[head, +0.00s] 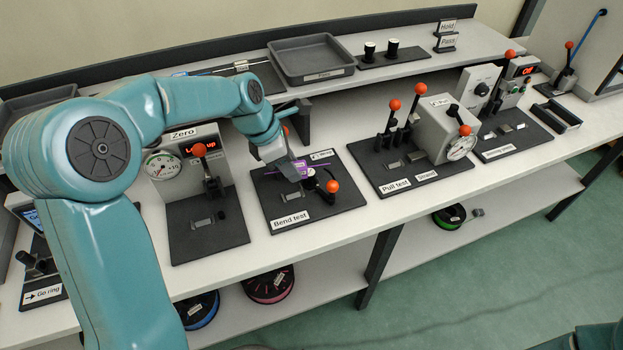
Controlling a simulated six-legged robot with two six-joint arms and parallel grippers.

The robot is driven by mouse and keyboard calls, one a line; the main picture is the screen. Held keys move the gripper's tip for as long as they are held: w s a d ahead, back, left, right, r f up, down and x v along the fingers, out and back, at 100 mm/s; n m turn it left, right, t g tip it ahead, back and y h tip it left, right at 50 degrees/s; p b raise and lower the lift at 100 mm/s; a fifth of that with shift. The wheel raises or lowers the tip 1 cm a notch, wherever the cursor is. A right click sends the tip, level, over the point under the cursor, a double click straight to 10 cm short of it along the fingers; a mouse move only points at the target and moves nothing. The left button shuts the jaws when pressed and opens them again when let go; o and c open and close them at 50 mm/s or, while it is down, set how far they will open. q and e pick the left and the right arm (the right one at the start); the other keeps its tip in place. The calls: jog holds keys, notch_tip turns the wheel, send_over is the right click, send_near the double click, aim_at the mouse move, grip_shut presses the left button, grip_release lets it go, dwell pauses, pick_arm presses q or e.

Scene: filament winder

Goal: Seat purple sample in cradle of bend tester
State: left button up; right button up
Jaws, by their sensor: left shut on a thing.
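The sample is over the middle of the plate, close to the small grey fixture there. The cradle is largely hidden by the gripper and sample, so I cannot tell whether the sample touches it. My right gripper is not in view.
A zero gauge station (187,170) with an orange-knobbed lever stands to the left. The pull test station (410,165) with several levers stands to the right. A grey tray (312,62) lies on the raised shelf behind. Bare white bench top shows between the stations.

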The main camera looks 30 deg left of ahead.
pick_arm(q)
jog(key=a+n, duration=0.1)
jog(key=n, duration=0.1)
jog(key=b, duration=0.7)
send_over(291, 195)
jog(key=shift+y, duration=0.4)
jog(key=f, duration=0.4)
jog(key=s+a+f, duration=0.1)
jog(key=f, duration=0.2)
jog(key=shift+w+d+f, duration=0.1)
jog(key=shift+w+f, duration=0.05)
jog(key=shift+f, duration=0.25)
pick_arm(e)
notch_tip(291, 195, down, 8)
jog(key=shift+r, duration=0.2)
pick_arm(q)
jog(key=shift+p, duration=0.4)
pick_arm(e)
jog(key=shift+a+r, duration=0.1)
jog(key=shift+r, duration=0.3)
pick_arm(q)
jog(key=shift+f, duration=0.55)
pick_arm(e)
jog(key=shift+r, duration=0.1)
